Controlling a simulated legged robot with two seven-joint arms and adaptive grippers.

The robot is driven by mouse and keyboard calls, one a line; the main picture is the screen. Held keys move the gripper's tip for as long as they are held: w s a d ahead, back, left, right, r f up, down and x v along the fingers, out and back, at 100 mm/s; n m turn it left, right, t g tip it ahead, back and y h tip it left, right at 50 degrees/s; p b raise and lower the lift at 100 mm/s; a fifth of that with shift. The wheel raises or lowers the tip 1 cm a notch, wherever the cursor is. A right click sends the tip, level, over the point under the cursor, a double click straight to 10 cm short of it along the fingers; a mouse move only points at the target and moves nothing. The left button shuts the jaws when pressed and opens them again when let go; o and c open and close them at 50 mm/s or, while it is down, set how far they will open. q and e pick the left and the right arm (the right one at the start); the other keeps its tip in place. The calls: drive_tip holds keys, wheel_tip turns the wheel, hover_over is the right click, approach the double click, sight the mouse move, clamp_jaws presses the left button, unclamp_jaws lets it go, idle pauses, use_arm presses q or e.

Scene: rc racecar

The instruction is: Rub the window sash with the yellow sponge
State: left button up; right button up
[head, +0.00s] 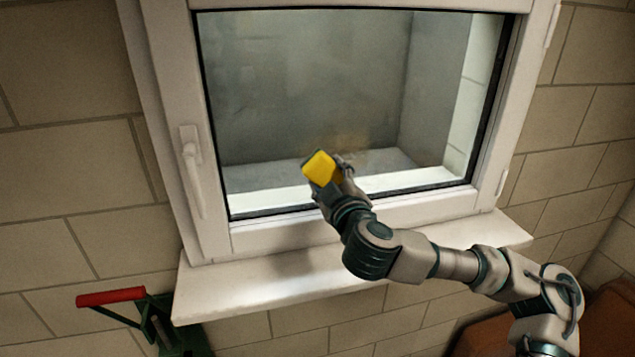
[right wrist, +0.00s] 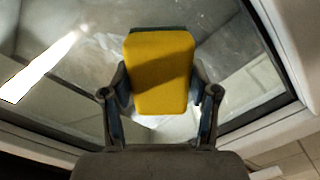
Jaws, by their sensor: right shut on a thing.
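The yellow sponge (head: 319,167) is held in my right gripper (head: 334,175), in front of the lower middle of the window glass. In the right wrist view the sponge (right wrist: 159,73) sits between the two fingers of my right gripper (right wrist: 160,105), which are shut on its sides. The white window sash (head: 300,232) frames the glass and is closed. The sash also shows in the right wrist view (right wrist: 290,50). I cannot tell whether the sponge touches the glass. My left gripper is not in view.
A white handle (head: 192,170) is on the sash's left side. A white sill (head: 260,285) juts out below the window. A green thing with a red handle (head: 110,297) stands at lower left. A brown surface (head: 605,320) is at lower right. Tiled walls surround the window.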

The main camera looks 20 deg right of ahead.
sight(370, 141)
drive_tip(key=shift+d+b, duration=0.4)
drive_tip(key=shift+d, duration=0.9)
drive_tip(key=shift+d+b, duration=0.4)
drive_tip(key=shift+d, duration=3)
drive_tip(key=shift+d+r, duration=0.15)
wheel_tip(370, 141, up, 2)
drive_tip(key=shift+r+p, duration=0.1)
drive_tip(key=shift+p, duration=0.85)
drive_tip(key=shift+r, duration=0.15)
drive_tip(key=shift+a, duration=0.7)
drive_tip(key=shift+a+b, duration=0.45)
drive_tip(key=shift+a, duration=1.9)
drive_tip(key=shift+a+b, duration=0.5)
drive_tip(key=shift+a, duration=4.5)
drive_tip(key=shift+a+r, duration=0.1)
drive_tip(key=shift+r+p, duration=1)
drive_tip(key=shift+r, duration=0.2)
drive_tip(key=shift+d+f, duration=0.1)
drive_tip(key=shift+d, duration=0.6)
drive_tip(key=shift+d+b, duration=0.6)
drive_tip(key=shift+d, duration=6.85)
